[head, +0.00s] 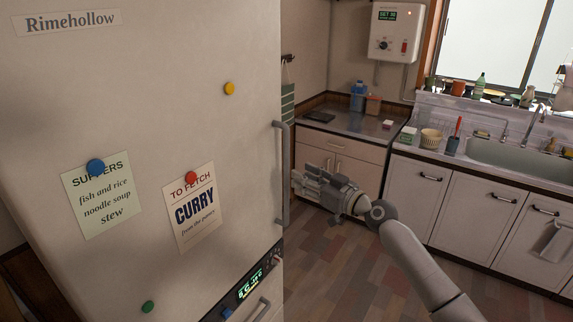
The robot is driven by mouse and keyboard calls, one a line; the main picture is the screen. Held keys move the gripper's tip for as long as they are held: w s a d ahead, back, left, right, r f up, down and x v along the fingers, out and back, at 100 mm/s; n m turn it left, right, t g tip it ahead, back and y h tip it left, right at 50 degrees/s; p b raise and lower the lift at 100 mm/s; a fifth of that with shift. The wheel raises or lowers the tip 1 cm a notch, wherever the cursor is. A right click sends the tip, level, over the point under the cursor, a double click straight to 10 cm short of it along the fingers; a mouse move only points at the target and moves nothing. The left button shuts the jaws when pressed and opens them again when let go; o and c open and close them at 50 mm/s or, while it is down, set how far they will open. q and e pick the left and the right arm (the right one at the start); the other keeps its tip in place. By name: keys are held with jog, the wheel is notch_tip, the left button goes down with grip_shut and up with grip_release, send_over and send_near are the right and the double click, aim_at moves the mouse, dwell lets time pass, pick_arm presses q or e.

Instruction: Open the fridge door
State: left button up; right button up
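The fridge door (135,130) is a large cream panel filling the left of the head view, and it looks shut. Its grey vertical handle (284,175) runs along the door's right edge. My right gripper (297,182) is at the right of the handle, with its fingers pointing left towards it. The fingertips look close to the handle; I cannot tell whether they touch it or how far apart they are. My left gripper is not in view.
Notes and round magnets are on the door. A lit display panel (250,285) and a lower handle (262,309) sit below it. At the right stand a counter (350,121), a sink (520,157) and white cabinets (415,195). The tiled floor (345,270) between is clear.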

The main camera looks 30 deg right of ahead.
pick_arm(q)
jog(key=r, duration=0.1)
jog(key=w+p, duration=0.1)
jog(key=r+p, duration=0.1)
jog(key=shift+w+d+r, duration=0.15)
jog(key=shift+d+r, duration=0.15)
pick_arm(e)
jog(key=w+a, duration=0.1)
jog(key=w, duration=0.6)
jog(key=shift+w+a, duration=0.2)
jog(key=shift+a, duration=0.1)
grip_shut()
